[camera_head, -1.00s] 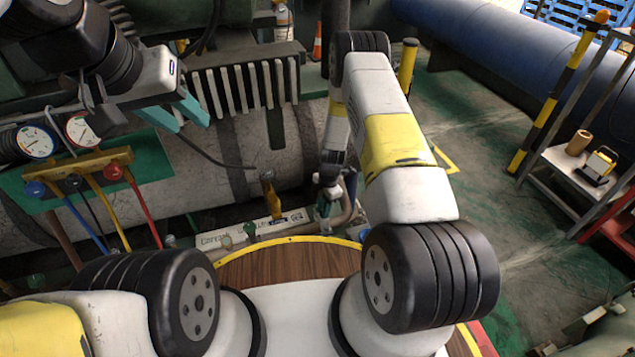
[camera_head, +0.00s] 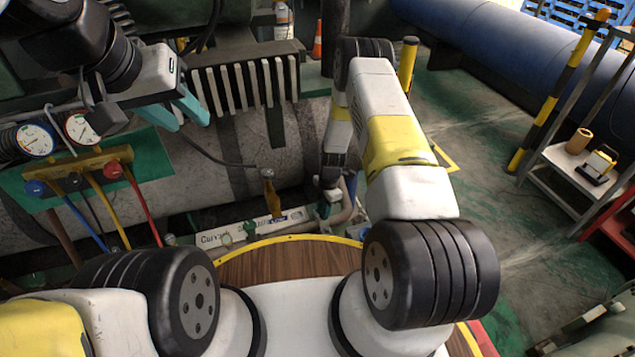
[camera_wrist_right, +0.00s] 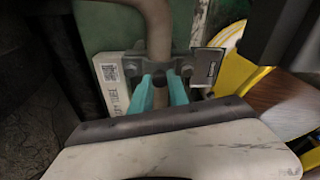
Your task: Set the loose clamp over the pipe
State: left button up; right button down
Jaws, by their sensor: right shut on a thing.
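The clamp (camera_wrist_right: 130,68) is a grey metal bracket with bolt heads, seen in the right wrist view. It lies across the beige pipe (camera_wrist_right: 158,30), and the pipe runs up behind it. My right gripper (camera_wrist_right: 160,90) has its teal fingers at the middle of the clamp and is shut on it. Whether the clamp is fully seated on the pipe is hidden. In the head view the right gripper (camera_head: 325,208) is small and partly covered by my own arm, beside the curved pipe (camera_head: 347,208). My left gripper (camera_head: 178,112) is open and empty near the gauges.
A manifold (camera_head: 85,170) with gauges and coloured hoses stands at the left. A brass-coloured valve (camera_head: 271,195) rises by a white labelled strip (camera_head: 215,238). A round wooden-topped surface (camera_head: 270,262) with a yellow rim is in front. Open floor lies at right, beside a shelf cart (camera_head: 565,160).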

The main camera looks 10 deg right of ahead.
jog(key=shift+f, duration=0.6)
jog(key=c, duration=1.2)
grip_release()
jog(key=shift+r, duration=3.5)
